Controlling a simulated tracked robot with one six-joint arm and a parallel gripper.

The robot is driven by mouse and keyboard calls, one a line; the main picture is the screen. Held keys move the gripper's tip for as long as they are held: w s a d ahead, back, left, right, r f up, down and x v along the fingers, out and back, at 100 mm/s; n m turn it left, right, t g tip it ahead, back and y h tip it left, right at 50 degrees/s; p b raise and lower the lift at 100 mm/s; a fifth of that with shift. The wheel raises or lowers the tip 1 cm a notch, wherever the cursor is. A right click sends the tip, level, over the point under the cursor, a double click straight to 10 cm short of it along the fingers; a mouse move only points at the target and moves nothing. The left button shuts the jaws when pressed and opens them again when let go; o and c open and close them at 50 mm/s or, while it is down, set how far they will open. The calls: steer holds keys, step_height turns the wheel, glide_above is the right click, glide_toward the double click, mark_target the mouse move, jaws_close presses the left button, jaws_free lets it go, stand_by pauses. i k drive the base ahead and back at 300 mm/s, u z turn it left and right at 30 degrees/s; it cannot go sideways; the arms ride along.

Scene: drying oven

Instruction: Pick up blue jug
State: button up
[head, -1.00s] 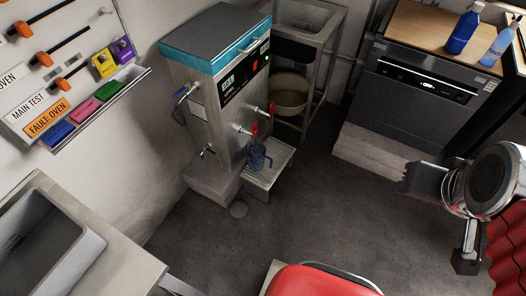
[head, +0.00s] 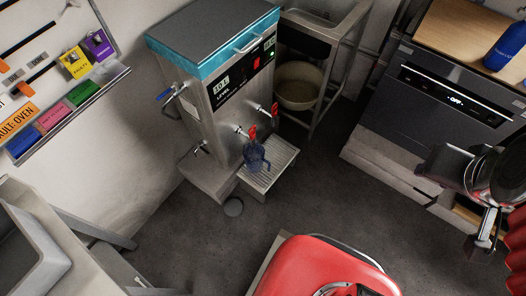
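The blue jug (head: 256,158) is a small see-through blue vessel in the head view. It stands on the ridged drip tray (head: 281,165) at the front of a steel dispenser (head: 213,95), below two taps with red handles. My gripper (head: 480,250) is at the far right, pointing down, well apart from the jug. Its fingertips are small and dark in the picture, and I cannot tell whether they are apart. I see nothing held in it.
A dark appliance (head: 435,98) stands at the right, below a wooden top with a blue bottle (head: 507,45). A steel sink (head: 25,250) is at the left.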

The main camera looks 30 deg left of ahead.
mark_target(254, 159)
steer(key=i, duration=0.9)
steer(key=u, duration=4.35)
